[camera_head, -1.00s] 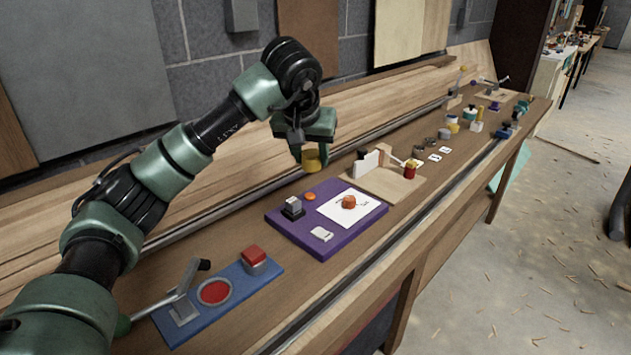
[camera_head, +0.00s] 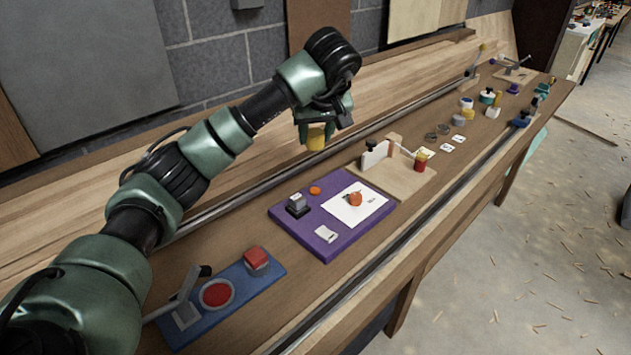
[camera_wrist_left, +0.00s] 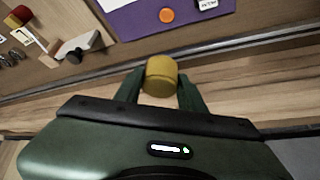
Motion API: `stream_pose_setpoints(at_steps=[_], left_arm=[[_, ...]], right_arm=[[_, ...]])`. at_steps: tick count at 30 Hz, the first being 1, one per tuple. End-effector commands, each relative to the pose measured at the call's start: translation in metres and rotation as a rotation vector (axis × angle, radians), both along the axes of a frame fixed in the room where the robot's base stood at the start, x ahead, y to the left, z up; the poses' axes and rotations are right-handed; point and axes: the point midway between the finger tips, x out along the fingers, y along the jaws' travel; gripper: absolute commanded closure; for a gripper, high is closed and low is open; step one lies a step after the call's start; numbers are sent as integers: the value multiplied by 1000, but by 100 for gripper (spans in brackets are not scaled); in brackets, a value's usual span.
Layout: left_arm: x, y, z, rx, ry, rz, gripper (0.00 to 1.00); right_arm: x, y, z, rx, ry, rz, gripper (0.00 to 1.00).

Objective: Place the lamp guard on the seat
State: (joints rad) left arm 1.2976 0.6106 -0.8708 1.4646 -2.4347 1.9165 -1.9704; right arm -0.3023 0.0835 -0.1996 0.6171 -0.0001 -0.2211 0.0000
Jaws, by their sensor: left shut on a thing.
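A short yellow cylinder (camera_head: 316,138), which may be the lamp guard, is held above the back of the workbench. It also shows in the left wrist view (camera_wrist_left: 160,76), between two dark green fingers. My left gripper (camera_head: 315,131) is shut on it, clear of the bench top. A purple board (camera_head: 283,217) lies in front of and below it, with an orange disc (camera_head: 315,190), a dark block with a grey top (camera_head: 297,204) and a white sheet with an orange piece (camera_head: 355,199). I cannot tell which thing is the seat. My right gripper is not in view.
A blue board (camera_head: 240,280) with a lever, a red disc and a red block lies near left. A wooden board (camera_head: 405,183) with upright pieces and a red-yellow item stands right of the purple board. Several small parts lie farther along. A metal rail runs behind.

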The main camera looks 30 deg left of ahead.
Motion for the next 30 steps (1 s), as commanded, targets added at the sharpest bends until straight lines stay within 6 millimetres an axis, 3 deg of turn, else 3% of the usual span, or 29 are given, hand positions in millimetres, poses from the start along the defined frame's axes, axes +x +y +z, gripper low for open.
stream_pose_setpoints(at_steps=[6, 10, 17, 24, 30], left_arm=[[-1, 0, -59, -1, 5, -2, 99], [-1, 0, -85, 0, 4, -2, 99], [0, 0, -104, -1, 0, -3, 99], [-1, 0, -135, -1, 3, -3, 99], [0, 0, -139, 0, -2, -4, 99]], right_arm=[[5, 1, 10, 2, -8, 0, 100], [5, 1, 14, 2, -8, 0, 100], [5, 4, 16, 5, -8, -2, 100], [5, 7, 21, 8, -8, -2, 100], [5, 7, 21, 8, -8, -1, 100]])
